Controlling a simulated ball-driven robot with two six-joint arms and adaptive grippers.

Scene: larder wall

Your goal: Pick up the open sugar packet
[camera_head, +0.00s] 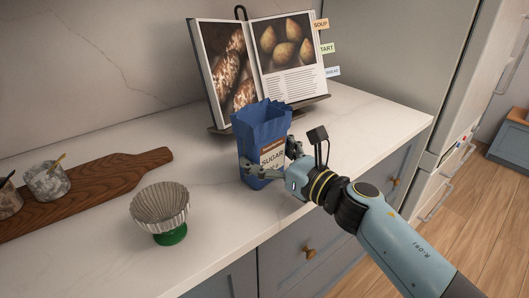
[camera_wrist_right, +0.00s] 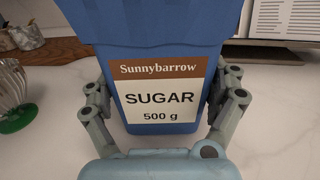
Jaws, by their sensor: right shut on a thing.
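The open sugar packet (camera_head: 262,127) is blue with a crimped open top and a brown and cream label. It stands upright on the white counter, in front of the cookbook. In the right wrist view the packet (camera_wrist_right: 160,48) fills the middle, with its label reading Sunnybarrow SUGAR 500 g. My right gripper (camera_head: 270,165) reaches in from the right and is shut on the lower part of the packet. In the wrist view its fingers (camera_wrist_right: 160,102) press on both sides. I cannot tell whether the packet's base is clear of the counter. My left gripper is not in view.
An open cookbook (camera_head: 285,50) on a dark stand is close behind the packet. A fluted bowl on a green foot (camera_head: 160,210) stands to the left, near the front edge. A wooden board (camera_head: 110,181) with jars lies further left. The counter (camera_head: 375,120) is clear at right.

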